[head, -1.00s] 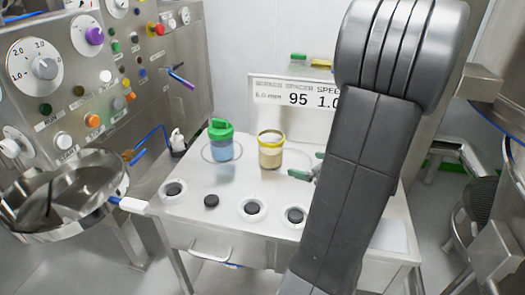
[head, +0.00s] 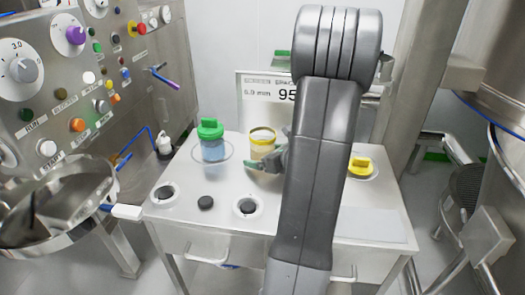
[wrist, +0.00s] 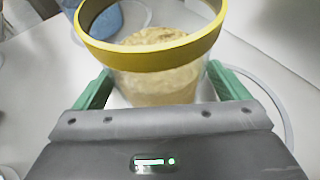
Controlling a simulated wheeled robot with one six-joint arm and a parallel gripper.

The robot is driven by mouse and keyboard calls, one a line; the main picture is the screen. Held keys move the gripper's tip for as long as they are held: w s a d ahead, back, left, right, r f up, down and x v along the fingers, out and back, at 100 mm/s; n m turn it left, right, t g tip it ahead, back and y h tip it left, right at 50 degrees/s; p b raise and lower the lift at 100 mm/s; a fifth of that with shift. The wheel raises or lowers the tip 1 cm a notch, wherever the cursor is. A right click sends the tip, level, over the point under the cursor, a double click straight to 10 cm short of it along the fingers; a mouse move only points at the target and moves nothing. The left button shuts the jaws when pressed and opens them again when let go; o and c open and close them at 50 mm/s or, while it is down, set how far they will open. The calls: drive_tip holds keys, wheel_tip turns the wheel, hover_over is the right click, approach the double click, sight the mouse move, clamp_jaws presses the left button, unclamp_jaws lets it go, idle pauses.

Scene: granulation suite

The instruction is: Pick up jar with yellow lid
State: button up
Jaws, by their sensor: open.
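A clear jar with a yellow rim (head: 262,143) and tan granules inside stands upright on the white-topped cart. In the wrist view the jar (wrist: 150,55) is close up at the top middle, and its top looks open, with the granules showing. My gripper (wrist: 160,85) is open, with one green finger on each side of the jar's lower body. In the head view my gripper (head: 268,152) is at the jar's right side, partly hidden by my arm. A yellow lid-like piece with a raised grip (head: 360,167) sits on a round spot right of my arm.
A green-lidded jar with blue contents (head: 212,142) stands just left of the yellow-rimmed jar. A sign (head: 258,90) stands behind. A control panel (head: 70,85) and steel bowl (head: 60,195) are at left.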

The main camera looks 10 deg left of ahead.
drive_tip(key=shift+c, duration=0.4)
drive_tip(key=c, duration=1.7)
wheel_tip(320, 180, up, 10)
drive_tip(key=p, duration=0.2)
